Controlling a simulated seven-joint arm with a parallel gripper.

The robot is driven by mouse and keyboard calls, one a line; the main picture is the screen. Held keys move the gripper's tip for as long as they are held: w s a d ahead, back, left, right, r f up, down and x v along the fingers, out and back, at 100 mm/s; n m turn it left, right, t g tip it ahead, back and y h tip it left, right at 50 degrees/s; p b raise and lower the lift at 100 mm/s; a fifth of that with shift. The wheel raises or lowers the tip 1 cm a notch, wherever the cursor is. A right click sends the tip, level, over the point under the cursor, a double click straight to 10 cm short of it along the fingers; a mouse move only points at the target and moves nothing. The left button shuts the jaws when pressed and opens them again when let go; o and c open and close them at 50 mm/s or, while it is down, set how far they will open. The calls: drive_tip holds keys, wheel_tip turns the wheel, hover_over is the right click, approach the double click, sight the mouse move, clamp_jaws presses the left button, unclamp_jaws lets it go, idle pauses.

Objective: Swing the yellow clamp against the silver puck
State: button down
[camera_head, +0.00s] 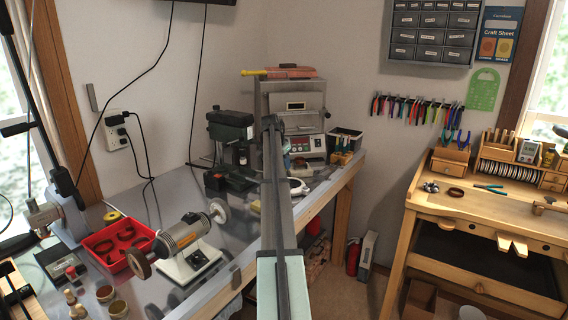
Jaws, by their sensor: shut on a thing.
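My arm (277,215) reaches from the bottom middle up to a dark joint in front of the back bench. My gripper's fingers cannot be made out; they seem hidden behind the arm, so any hold on a thing is hidden too. I cannot make out the yellow clamp for certain. A small yellowish piece (256,205) shows just left of the arm on the metal bench, too small to identify. A yellow-handled tool (253,72) lies on top of the kiln. I cannot pick out the silver puck; it may be behind the arm.
The metal bench (205,278) carries a grinder motor (180,236), a red tray (118,244), a dark drill-like machine (232,128) and a kiln (303,105). A white ring-shaped thing (298,187) lies right of my arm.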

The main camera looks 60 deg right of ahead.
drive_tip(key=shift+a+m, duration=0.15)
drive_tip(key=shift+m, duration=0.35)
drive_tip(key=c, duration=1)
unclamp_jaws()
drive_tip(key=v, duration=1.3)
drive_tip(key=shift+w+r, duration=0.2)
drive_tip(key=shift+r, duration=0.2)
